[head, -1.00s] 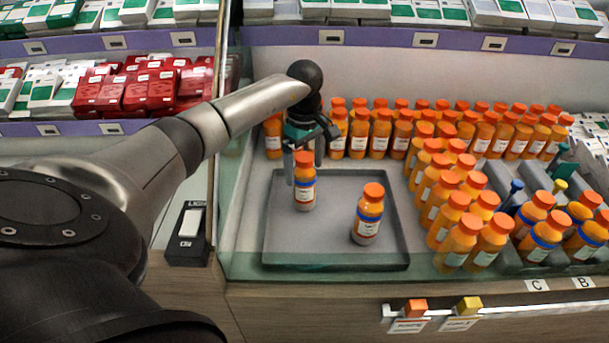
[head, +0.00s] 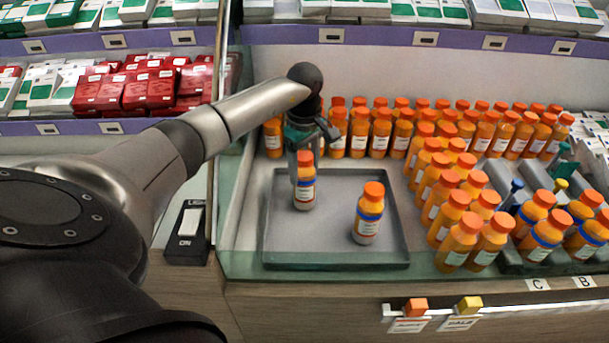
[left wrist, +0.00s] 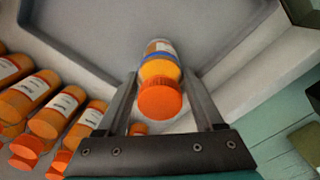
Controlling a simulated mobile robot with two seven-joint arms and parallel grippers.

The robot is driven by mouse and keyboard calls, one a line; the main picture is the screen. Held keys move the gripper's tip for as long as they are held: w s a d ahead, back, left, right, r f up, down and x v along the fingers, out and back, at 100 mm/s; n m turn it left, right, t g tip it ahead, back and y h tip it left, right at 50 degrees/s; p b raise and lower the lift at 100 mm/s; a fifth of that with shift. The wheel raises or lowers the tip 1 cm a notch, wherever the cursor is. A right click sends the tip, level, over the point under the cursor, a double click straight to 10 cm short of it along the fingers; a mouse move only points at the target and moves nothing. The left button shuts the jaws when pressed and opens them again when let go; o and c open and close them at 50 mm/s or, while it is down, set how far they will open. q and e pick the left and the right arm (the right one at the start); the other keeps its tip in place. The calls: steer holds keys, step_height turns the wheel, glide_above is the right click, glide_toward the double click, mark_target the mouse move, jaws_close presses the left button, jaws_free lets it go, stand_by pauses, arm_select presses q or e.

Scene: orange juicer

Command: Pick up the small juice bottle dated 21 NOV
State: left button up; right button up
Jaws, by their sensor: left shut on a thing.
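Two small orange-capped juice bottles with white labels and blue bands stand on the grey tray (head: 335,257). One bottle (head: 304,192) is at the tray's left; it also shows in the left wrist view (left wrist: 160,85). The other bottle (head: 368,215) stands at the right of the tray. The dates on the labels are too small to read. My left gripper (head: 304,165) comes down from above and is shut on the left bottle near its cap, with a finger on either side. The bottle is upright and appears to rest on the tray. My right gripper is not in view.
Rows of orange bottles (head: 440,205) crowd the right and back of the case. A glass edge (head: 300,272) runs along the front. A switch box (head: 188,235) and red boxes (head: 150,88) are at the left. The tray's middle is clear.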

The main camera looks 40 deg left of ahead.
arm_select(q)
jaws_close()
steer(key=shift+r, duration=0.2)
stand_by(0.3)
